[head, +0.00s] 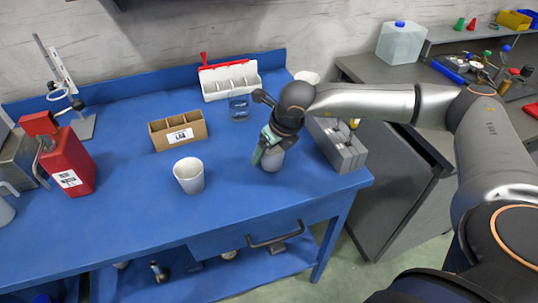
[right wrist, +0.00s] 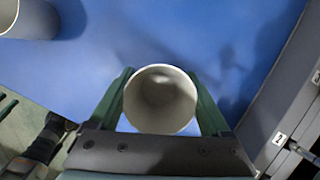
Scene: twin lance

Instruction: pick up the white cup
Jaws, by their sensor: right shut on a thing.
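My right gripper (head: 268,152) points down over the blue table and is shut on a white cup (head: 273,160). In the right wrist view the held cup (right wrist: 160,98) sits upright between the two green fingers, its open round rim facing the camera. I cannot tell whether its base touches the table. A second white cup (head: 189,176) stands upright on the table to the left of the gripper. Part of it also shows at the top left of the right wrist view (right wrist: 38,18).
A grey slotted block (head: 342,150) stands close to the right of the gripper. Behind are a blue-tinted clear beaker (head: 239,107) and a white rack (head: 229,80). A brown labelled box (head: 178,132) and a red can (head: 68,160) stand left. The table's front is clear.

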